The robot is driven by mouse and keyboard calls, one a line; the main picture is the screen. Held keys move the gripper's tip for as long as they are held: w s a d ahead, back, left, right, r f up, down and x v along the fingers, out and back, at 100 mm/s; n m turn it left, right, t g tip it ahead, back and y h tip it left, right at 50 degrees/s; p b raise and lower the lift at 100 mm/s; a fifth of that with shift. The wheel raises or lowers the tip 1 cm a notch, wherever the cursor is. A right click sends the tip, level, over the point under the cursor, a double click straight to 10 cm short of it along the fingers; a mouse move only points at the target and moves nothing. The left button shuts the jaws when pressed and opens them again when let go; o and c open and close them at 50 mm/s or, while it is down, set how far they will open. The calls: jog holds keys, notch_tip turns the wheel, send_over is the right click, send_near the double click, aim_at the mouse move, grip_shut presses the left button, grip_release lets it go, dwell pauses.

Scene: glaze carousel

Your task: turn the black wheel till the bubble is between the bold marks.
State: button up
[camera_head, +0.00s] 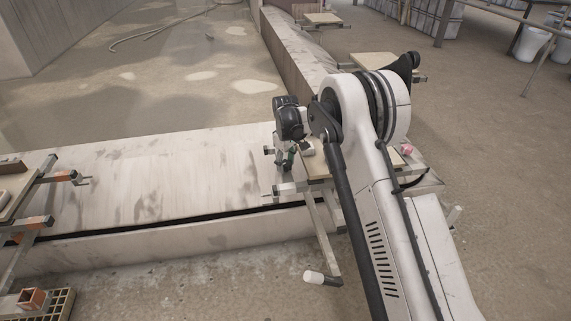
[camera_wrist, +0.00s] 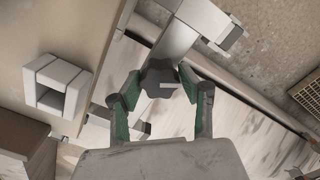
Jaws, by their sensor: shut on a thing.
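The black wheel (camera_wrist: 160,73) shows in the wrist view as a dark lobed knob with a pale mark, at the end of a pale metal bar. My gripper (camera_wrist: 161,83) has a green-lined finger on either side of the wheel and is shut on it. In the head view my gripper (camera_head: 288,161) is small, at the edge of a board on the long pale ledge, and the wheel cannot be made out there. I cannot make out the bubble or the bold marks in either view.
A white hollow block (camera_wrist: 72,88) sits on the board left of the wheel, with a brown block (camera_wrist: 22,135) below it. A metal bar with a white-ended handle (camera_head: 314,277) juts toward the front. Another bracketed board (camera_head: 20,190) stands at the far left.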

aim_at(286, 163)
jog(key=m, duration=0.6)
jog(key=shift+m, duration=0.4)
dwell(0.3)
jog(key=o, duration=1.1)
jog(key=shift+o, duration=0.2)
notch_tip(286, 163, up, 12)
jog(key=shift+r, duration=0.1)
